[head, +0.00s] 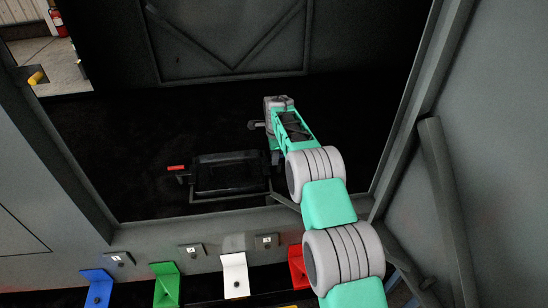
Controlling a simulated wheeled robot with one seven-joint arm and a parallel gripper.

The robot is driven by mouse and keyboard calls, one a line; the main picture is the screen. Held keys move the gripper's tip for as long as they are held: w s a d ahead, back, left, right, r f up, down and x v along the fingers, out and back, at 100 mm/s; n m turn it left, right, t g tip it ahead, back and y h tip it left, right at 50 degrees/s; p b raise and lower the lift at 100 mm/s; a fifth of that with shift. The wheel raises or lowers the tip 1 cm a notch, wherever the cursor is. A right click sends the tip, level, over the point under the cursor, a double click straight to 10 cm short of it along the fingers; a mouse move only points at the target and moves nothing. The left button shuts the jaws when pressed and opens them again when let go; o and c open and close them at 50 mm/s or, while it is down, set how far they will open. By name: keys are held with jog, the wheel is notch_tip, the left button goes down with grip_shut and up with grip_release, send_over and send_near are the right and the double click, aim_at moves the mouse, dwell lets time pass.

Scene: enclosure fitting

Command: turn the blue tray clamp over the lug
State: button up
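The blue tray clamp (97,287) is at the bottom left of the head view, a bent blue plate with a dark round spot on its face. A small grey block with a white label (120,259) sits on the grey sill above and right of it; the clamp appears apart from this block. I cannot tell for sure whether the block is the lug. My arm reaches from the bottom right into the dark opening, far from the blue clamp.
Green (165,285), white (234,275) and red (297,267) clamps stand in a row right of the blue one. A black tray (230,172) lies inside the opening, beside a red-tipped piece (177,168). A slanted grey bar (446,205) stands at the right.

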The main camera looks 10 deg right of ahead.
notch_tip(320, 180, up, 6)
jog(key=s, duration=0.1)
jog(key=shift+s, duration=0.15)
jog(key=shift+r, duration=0.2)
jog(key=s+d+r+n+p, duration=0.1)
jog(key=s+r+n+p, duration=0.2)
jog(key=s+r+n, duration=1.15)
jog(key=s+r+n+t+p, duration=0.1)
jog(key=s+n, duration=0.3)
jog(key=s, duration=2.2)
jog(key=shift+s+d+p, duration=0.2)
jog(key=shift+d+p, duration=0.1)
jog(key=shift+p, duration=0.5)
